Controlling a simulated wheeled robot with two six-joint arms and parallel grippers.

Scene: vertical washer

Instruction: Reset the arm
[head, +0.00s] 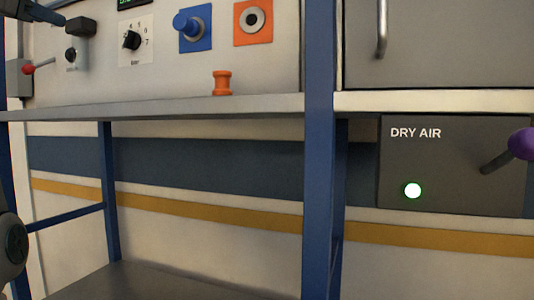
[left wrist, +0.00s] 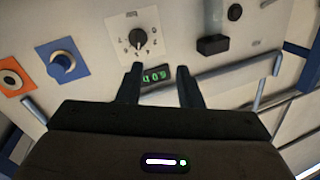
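My left gripper (head: 57,18) is at the top left of the head view, in front of the upper panel. In the left wrist view its two dark fingers (left wrist: 160,84) are spread apart with nothing between them. A green-lit display (left wrist: 156,75) shows behind the gap; its lower edge is at the top of the head view (head: 130,3). My right gripper is in neither view.
The panel carries a black dial (head: 132,40), a blue knob (head: 188,26), an orange plate (head: 253,21), a black block (head: 80,27) and a red-tipped lever (head: 38,66). An orange spool-shaped piece (head: 222,83) stands on the shelf (head: 160,107). A DRY AIR box (head: 450,170) has a purple-ended lever.

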